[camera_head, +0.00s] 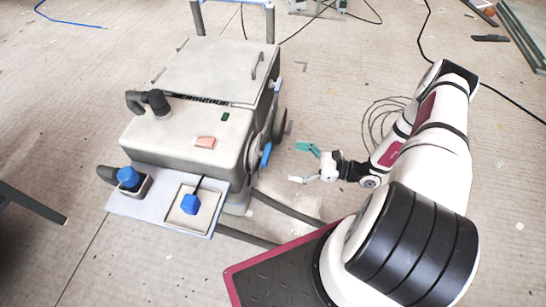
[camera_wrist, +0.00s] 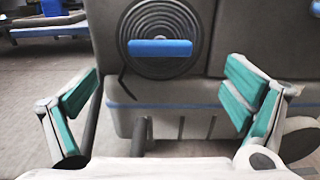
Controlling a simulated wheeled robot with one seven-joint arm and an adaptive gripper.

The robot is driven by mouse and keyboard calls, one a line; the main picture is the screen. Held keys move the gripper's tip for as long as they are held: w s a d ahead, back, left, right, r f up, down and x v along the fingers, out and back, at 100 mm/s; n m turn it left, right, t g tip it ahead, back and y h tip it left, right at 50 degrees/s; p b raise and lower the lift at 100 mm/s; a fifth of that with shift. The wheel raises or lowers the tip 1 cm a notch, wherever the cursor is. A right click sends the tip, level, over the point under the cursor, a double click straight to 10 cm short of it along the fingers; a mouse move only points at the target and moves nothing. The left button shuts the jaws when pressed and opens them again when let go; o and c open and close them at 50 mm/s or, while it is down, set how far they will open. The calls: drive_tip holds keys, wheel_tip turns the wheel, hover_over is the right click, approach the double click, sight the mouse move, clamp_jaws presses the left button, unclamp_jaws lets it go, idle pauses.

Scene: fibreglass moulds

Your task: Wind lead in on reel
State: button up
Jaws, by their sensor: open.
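A dark round reel (camera_wrist: 135,22) with coiled rings is on the side of the grey machine. A blue bar handle (camera_wrist: 160,48) lies level across its middle. In the head view the handle (camera_head: 266,155) shows edge-on at the machine's right side. A short dark lead end (camera_wrist: 124,82) hangs below the reel's left edge. My gripper (camera_head: 302,164) is open and empty, apart from the handle and to its right. In the wrist view its teal-padded fingers (camera_wrist: 165,92) are spread wide, below and either side of the reel.
The grey machine (camera_head: 185,135) has a lidded top, and a front shelf (camera_head: 150,207) with blue plugs. Hoses (camera_head: 290,211) run along the floor by its base. Loose cable loops (camera_head: 375,112) lie on the floor behind my arm. A wheel (camera_head: 279,122) stands at the machine's rear right.

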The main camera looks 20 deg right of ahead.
sight(269, 155)
drive_tip(key=b+x, duration=0.1)
drive_tip(key=x, duration=0.6)
drive_tip(key=shift+w+a+b, duration=0.2)
drive_tip(key=shift+b, duration=0.1)
drive_tip(key=c, duration=1.7)
